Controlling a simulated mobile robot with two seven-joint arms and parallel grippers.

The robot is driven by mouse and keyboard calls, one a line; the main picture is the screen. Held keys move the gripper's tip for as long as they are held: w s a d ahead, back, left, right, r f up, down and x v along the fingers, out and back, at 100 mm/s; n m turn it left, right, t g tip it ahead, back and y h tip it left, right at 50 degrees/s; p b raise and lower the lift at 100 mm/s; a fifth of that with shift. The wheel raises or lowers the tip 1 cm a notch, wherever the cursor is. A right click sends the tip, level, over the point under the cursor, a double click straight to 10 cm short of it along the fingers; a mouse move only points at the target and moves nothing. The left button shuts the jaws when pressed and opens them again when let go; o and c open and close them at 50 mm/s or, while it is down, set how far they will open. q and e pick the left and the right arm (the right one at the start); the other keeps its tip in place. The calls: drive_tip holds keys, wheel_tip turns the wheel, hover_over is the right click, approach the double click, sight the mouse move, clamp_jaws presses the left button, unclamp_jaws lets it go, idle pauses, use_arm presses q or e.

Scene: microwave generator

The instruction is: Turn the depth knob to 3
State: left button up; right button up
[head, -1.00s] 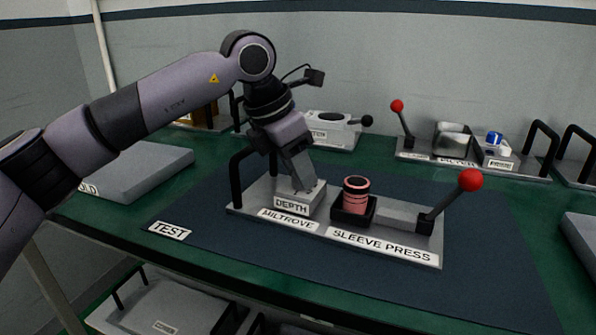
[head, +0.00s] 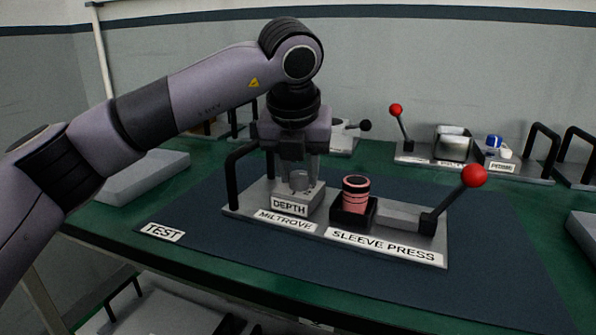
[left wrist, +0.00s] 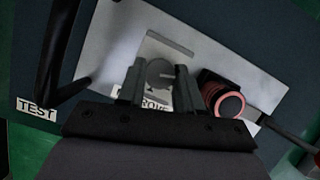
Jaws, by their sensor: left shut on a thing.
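The depth knob (head: 299,181) is a small grey round knob on top of the grey block labelled DEPTH (head: 290,206), at the left part of the sleeve press plate. My left gripper (head: 300,174) points down from above with its fingers on either side of the knob, shut on it. In the left wrist view the knob (left wrist: 160,73) shows as a grey disc with a line on it, between the two fingertips (left wrist: 159,86). I cannot read any number scale around it. My right gripper is not in view.
A pink ringed sleeve (head: 355,190) stands in a black holder beside the block. A red-ball lever (head: 474,176) rises at the plate's right end. A black handle (head: 233,180) stands at its left.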

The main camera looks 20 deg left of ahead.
sight(302, 198)
use_arm(q)
drive_tip(key=shift+d+n+g+y, duration=0.1)
drive_tip(key=shift+n+g+y, duration=0.3)
drive_tip(key=shift+n, duration=1.1)
drive_tip(key=o, duration=1)
drive_tip(key=shift+o, duration=0.2)
drive_tip(key=v, duration=0.7)
drive_tip(key=shift+p, duration=0.3)
drive_tip(key=shift+s+f, duration=0.1)
drive_tip(key=shift+s, duration=0.05)
